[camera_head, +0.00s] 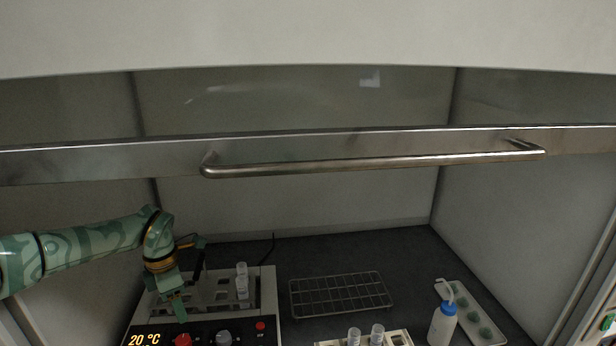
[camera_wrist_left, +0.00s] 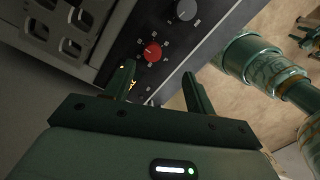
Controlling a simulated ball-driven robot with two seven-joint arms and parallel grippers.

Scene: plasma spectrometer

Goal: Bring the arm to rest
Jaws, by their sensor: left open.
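My left arm reaches in from the left in the head view. Its gripper (camera_head: 189,277) hangs at the left end of a heating block device (camera_head: 265,300) with a lit "20 °C" display. In the left wrist view my left gripper (camera_wrist_left: 160,82) has its two fingers apart with nothing between them. A red knob (camera_wrist_left: 152,52) and a grey knob (camera_wrist_left: 186,9) on the device's front panel show beyond the fingers. I cannot tell whether the fingers touch the panel. My right gripper is not in view.
A hood sash with a metal handle (camera_head: 370,164) spans above the workspace. An empty wire rack (camera_head: 340,294) lies mid-bench. Two capped vials stand in a pale rack (camera_head: 398,338) at the front. A wash bottle (camera_head: 442,325) and a tray (camera_head: 492,332) are at the right.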

